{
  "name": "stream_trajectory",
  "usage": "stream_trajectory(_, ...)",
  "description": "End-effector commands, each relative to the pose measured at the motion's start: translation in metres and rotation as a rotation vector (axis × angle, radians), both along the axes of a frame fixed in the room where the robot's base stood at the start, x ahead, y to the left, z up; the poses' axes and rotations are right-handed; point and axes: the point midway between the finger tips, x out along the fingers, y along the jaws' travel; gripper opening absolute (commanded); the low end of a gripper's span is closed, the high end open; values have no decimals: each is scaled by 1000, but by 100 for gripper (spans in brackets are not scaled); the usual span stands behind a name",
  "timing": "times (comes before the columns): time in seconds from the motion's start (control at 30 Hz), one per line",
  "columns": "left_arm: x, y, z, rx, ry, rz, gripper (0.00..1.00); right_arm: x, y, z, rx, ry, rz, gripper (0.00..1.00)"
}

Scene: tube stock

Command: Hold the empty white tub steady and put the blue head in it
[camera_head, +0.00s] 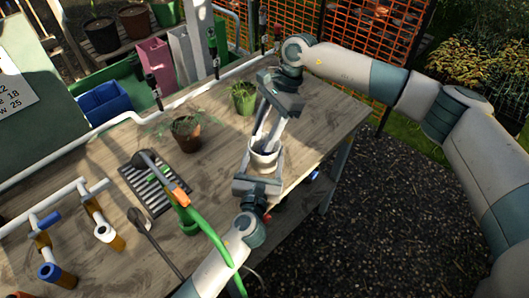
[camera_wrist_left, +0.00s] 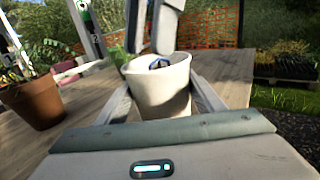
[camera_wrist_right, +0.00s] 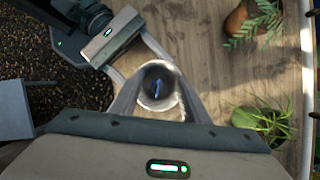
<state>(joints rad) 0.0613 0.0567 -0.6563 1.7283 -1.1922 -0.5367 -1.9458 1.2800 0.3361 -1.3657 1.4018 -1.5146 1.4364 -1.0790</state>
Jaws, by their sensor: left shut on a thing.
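The white tub (camera_head: 264,158) stands upright near the bench's right edge. My left gripper (camera_wrist_left: 160,98) is shut on its sides, one finger on each side. The blue head (camera_wrist_right: 157,88) is inside the tub, seen from above in the right wrist view; a bit of blue also shows within the rim in the left wrist view (camera_wrist_left: 158,63). My right gripper (camera_head: 268,138) is above the tub, pointing down. Its two fingers are apart with nothing between them. The tub's walls hide part of the blue head.
A green potted plant (camera_head: 243,98) and a terracotta-potted plant (camera_head: 187,134) stand behind and left of the tub. A black grate (camera_head: 153,184), green hose (camera_head: 212,235) and pipe frame (camera_head: 60,210) occupy the left. Bare bench lies right of the green pot.

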Motion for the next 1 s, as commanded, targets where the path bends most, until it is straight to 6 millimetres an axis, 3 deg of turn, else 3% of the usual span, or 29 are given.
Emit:
stream_trajectory(0.27, 0, 0, 0, 1, 1, 0, 40, 1, -1, 1, 0, -1, 0, 42)
stream_trajectory(0.47, 0, 0, 0, 1, 1, 0, 40, 4, -5, 13, 0, -2, -1, 42)
stream_trajectory(1.0, 0, 0, -1, 1, 1, 0, 40, 20, -33, 93, 1, -2, -3, 42)
